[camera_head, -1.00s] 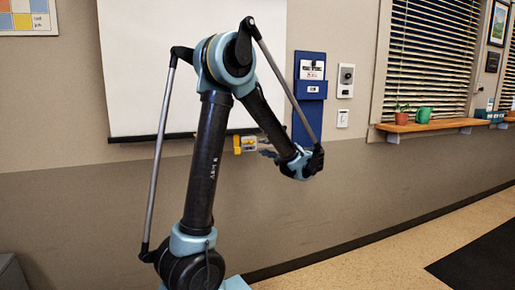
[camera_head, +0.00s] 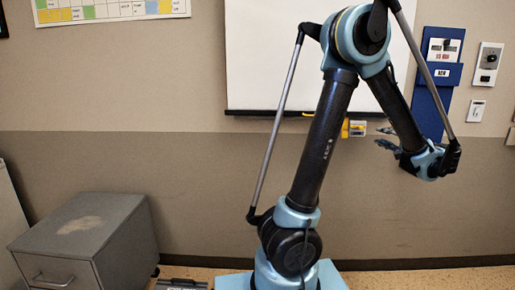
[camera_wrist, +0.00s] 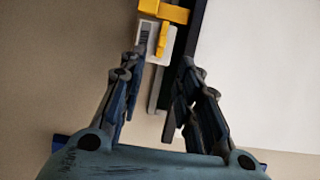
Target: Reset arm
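My gripper (camera_head: 383,138) is at the end of my folded arm, in front of the wall on the right side of the head view. In the wrist view my gripper (camera_wrist: 155,125) has its two fingers spread apart, with nothing between them. Beyond the fingertips is a yellow and white item (camera_wrist: 158,35) at the whiteboard's edge. The same item shows partly behind my arm in the head view (camera_head: 357,128).
A whiteboard (camera_head: 275,65) and a blue wall holder (camera_head: 432,98) are behind my arm. A grey metal cabinet (camera_head: 125,215) stands at the lower left, with a low dark object (camera_head: 182,285) beside it on the floor. A colored chart (camera_head: 110,10) hangs at the upper left.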

